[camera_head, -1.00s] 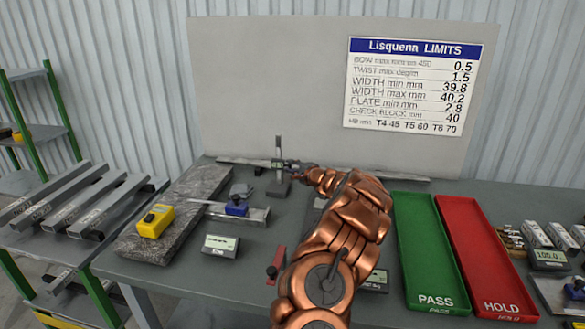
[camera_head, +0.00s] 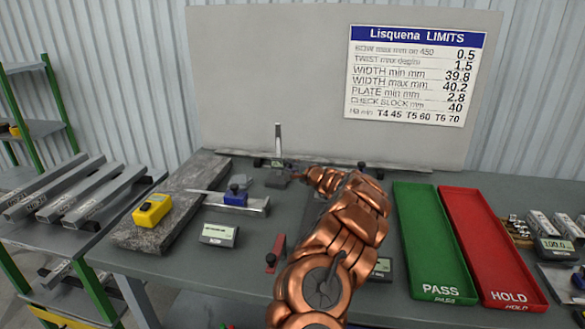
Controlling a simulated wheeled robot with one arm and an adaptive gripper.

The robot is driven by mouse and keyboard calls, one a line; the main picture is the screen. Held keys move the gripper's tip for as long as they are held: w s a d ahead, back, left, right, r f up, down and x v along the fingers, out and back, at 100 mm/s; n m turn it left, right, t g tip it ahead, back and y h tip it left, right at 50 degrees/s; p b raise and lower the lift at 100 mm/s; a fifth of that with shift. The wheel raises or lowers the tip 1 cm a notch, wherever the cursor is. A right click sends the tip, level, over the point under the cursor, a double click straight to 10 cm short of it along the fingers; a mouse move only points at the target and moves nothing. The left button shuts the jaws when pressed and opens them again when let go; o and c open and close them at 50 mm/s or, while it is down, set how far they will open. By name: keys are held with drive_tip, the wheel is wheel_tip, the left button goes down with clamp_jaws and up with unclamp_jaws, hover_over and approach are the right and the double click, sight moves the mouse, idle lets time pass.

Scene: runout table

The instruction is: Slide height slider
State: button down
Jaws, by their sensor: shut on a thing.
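The height gauge stands upright towards the back of the table, with a thin pale column (camera_head: 278,138) on a dark base (camera_head: 275,181). Its slider (camera_head: 275,163), a small dark block with a greenish display, sits low on the column, just above the base. My copper arm reaches in from the front, and my gripper (camera_head: 291,167) is at the right side of the slider, shut on it. The fingertips are small and dark here, so the exact contact is hard to see.
A grey stone slab (camera_head: 195,192) with a yellow device (camera_head: 152,210) lies left. A blue-clamped tool (camera_head: 236,195) and a display box (camera_head: 219,234) are nearby. Green PASS (camera_head: 427,225) and red HOLD (camera_head: 480,225) trays lie right. A grey panel (camera_head: 270,70) stands behind.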

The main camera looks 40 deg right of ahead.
drive_tip(key=c, duration=1)
unclamp_jaws()
drive_tip(key=shift+s, duration=0.15)
drive_tip(key=v, duration=0.9)
drive_tip(key=shift+s+a+r, duration=0.1)
drive_tip(key=shift+s+r, duration=0.1)
drive_tip(key=shift+s, duration=0.15)
drive_tip(key=shift+v, duration=0.95)
drive_tip(key=shift+f, duration=0.1)
drive_tip(key=shift+c, duration=0.3)
